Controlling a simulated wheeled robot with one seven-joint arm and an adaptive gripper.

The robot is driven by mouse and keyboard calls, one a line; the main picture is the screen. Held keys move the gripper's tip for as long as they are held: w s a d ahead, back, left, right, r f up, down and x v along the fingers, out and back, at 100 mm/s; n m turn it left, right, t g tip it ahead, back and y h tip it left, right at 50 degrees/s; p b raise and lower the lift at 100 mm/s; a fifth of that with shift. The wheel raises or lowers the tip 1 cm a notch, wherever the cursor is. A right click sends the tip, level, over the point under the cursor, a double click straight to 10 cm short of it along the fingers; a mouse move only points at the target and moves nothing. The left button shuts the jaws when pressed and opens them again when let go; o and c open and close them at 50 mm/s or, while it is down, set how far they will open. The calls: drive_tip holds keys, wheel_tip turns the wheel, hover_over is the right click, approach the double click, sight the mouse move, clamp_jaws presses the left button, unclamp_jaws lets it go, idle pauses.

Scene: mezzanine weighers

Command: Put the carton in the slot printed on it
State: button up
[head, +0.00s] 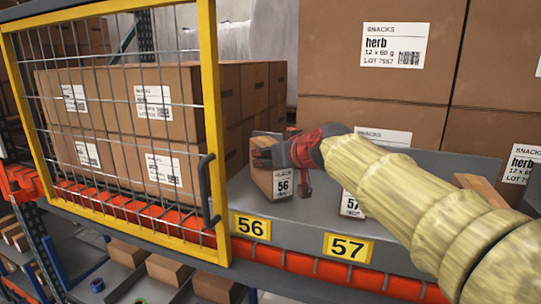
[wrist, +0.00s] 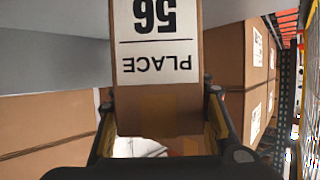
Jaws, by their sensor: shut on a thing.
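A small brown carton (head: 272,180) with a white label reading 56 stands tilted at the shelf bay behind the yellow 56 plate (head: 251,227). My gripper (head: 282,154) is shut on this carton near its top. In the wrist view the carton (wrist: 158,100) sits between the two fingers of my gripper (wrist: 160,125), its label upside down and reading PLACE 56. Whether the carton's base touches the shelf cannot be told. A second carton (head: 350,204), labelled 57, stands behind the yellow 57 plate (head: 348,247), partly hidden by my arm.
A yellow-framed mesh gate (head: 211,110) with a dark handle stands just left of the 56 bay, in front of stacked boxes (head: 185,105). Large snack boxes (head: 380,55) rise behind. A grey divider (head: 440,162) and another carton lie to the right.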

drive_tip(key=shift+w+f, duration=0.1)
drive_tip(key=o, duration=1.6)
drive_tip(key=shift+r, duration=0.2)
drive_tip(key=b+v, duration=0.2)
drive_tip(key=v, duration=1)
drive_tip(key=shift+b, duration=0.4)
